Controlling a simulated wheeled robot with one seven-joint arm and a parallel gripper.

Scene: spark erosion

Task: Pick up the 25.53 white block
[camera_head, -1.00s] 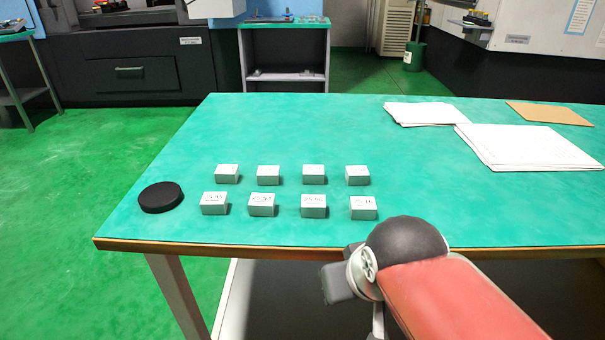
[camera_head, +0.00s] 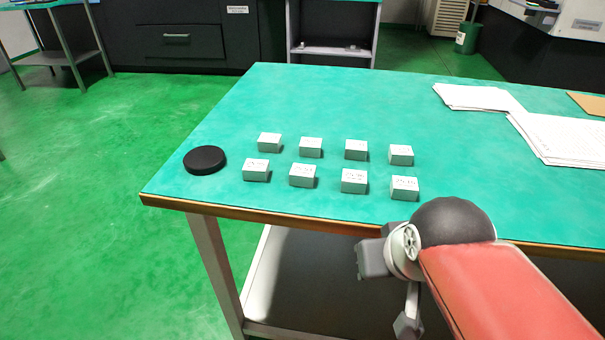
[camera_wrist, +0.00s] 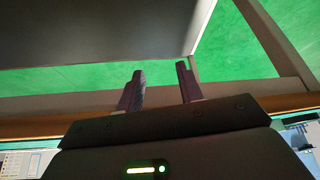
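Several small white blocks stand in two rows of a teal table (camera_head: 330,105). The front row holds one at the left (camera_head: 256,170), a second (camera_head: 302,175), a third (camera_head: 354,181) and one at the right (camera_head: 404,188). Their front-row labels are too small to read surely, so I cannot tell which is 25.53. The back row runs from a left block (camera_head: 269,142) to a right block (camera_head: 401,155). My gripper (camera_wrist: 160,72) shows two dark fingers apart with nothing between them. It is away from the blocks, low by the table's front edge.
A round black disc (camera_head: 205,160) lies left of the blocks. White paper sheets (camera_head: 480,97) and more sheets (camera_head: 565,138) lie at the right. The table's front edge (camera_head: 290,222) runs between my arm and the blocks. The tabletop behind the blocks is clear.

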